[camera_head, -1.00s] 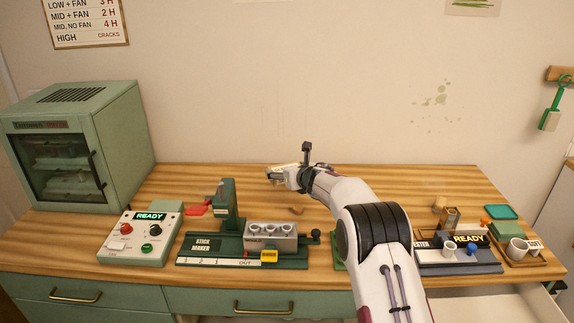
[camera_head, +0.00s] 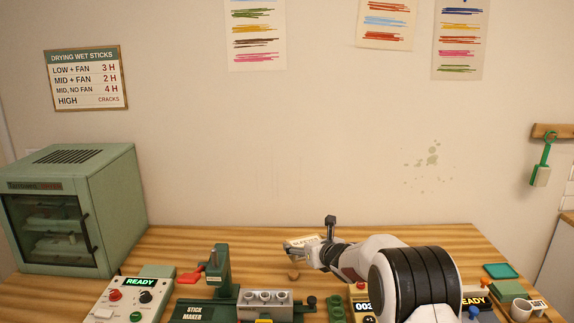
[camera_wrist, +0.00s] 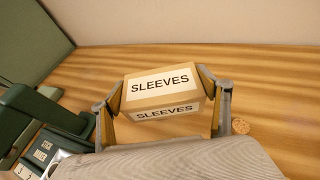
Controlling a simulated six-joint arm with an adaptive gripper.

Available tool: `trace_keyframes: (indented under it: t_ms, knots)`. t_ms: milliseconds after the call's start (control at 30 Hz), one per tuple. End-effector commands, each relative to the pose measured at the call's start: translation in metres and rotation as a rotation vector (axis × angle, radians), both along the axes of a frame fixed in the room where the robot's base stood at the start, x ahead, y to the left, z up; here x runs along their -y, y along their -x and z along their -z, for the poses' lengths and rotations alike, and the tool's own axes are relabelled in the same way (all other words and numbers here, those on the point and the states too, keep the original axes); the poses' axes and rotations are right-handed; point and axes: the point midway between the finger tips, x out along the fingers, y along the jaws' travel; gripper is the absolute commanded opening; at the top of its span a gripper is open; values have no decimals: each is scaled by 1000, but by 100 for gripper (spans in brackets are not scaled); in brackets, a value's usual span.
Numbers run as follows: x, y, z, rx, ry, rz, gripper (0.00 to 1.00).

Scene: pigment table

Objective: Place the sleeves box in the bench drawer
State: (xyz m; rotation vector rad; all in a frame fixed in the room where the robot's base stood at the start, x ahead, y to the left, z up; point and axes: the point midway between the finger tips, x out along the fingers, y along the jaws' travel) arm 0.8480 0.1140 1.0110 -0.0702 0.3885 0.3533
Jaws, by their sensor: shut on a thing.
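The sleeves box (camera_wrist: 162,88) is a small tan carton with white SLEEVES labels. In the wrist view it sits between the two fingers of my gripper (camera_wrist: 165,105), which is shut on it from both sides. In the head view the box (camera_head: 300,243) shows small at the end of my arm, over the back middle of the wooden bench (camera_head: 180,245). I cannot tell how far it is above the bench top. The bench drawer is not in the head view now.
The stick maker (camera_head: 222,275) stands to the left of my arm, with a control box (camera_head: 133,300) beside it. A green dryer cabinet (camera_head: 75,215) fills the back left. Cups and a green tray (camera_head: 502,271) are at the right. A small round tan piece (camera_wrist: 242,127) lies near the box.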

Motion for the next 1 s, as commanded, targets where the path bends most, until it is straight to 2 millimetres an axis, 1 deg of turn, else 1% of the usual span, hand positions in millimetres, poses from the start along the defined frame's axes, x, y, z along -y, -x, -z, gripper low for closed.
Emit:
trace_keyframes:
  t_ms: [100, 567, 867, 1000]
  knots:
    - [15, 15, -4, 1, -1, 15, 48]
    - [73, 78, -15, 1, 0, 96, 48]
    - [111, 126, -21, 1, -1, 171, 48]
    - [129, 150, -23, 1, 1, 212, 48]
